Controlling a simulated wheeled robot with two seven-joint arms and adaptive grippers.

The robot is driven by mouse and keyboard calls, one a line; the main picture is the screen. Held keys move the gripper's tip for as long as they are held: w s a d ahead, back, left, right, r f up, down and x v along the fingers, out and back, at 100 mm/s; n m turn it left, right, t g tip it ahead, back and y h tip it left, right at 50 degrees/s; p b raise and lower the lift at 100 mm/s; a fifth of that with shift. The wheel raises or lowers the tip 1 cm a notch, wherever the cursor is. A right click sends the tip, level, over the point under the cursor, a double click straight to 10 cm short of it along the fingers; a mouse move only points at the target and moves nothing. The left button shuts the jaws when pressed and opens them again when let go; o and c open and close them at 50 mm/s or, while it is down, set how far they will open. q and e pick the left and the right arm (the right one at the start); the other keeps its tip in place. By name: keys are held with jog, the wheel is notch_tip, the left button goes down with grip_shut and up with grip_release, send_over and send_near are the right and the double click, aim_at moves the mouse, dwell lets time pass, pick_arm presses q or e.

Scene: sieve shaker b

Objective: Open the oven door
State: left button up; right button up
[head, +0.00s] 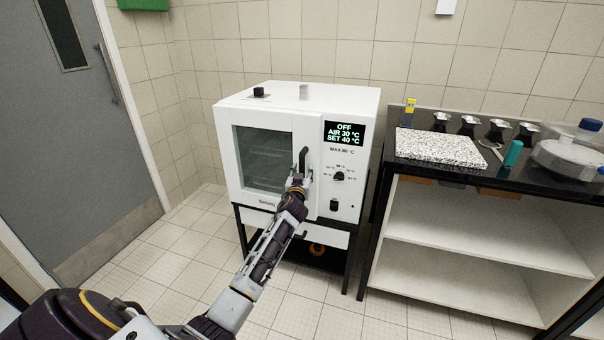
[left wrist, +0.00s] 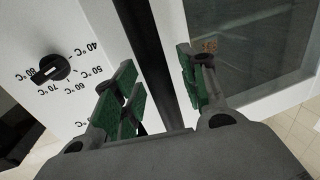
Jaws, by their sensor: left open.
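The white oven (head: 355,200) stands on a dark-framed stand, and its door (head: 228,165) with a dark glass window looks closed. The black upright door handle (head: 304,156) is at the door's right side. My left gripper (head: 298,181) is at the handle's lower part. In the left wrist view, the handle (left wrist: 152,50) runs between the two green-padded fingers of my open left gripper (left wrist: 158,90). Gaps show beside the handle, and I cannot tell whether either pad touches it. The door window (left wrist: 235,45) lies beyond the right finger. My right gripper is not in view.
The oven's temperature dial (head: 339,176) is right of the handle, under a display (head: 345,133) reading OFF, AIR 30, SET 40. A black-topped bench (head: 400,171) with lab items stands close on the right. Free tiled floor (head: 175,255) lies left of the oven, before a grey room door (head: 70,130).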

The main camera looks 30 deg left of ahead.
pick_arm(q)
grip_shut()
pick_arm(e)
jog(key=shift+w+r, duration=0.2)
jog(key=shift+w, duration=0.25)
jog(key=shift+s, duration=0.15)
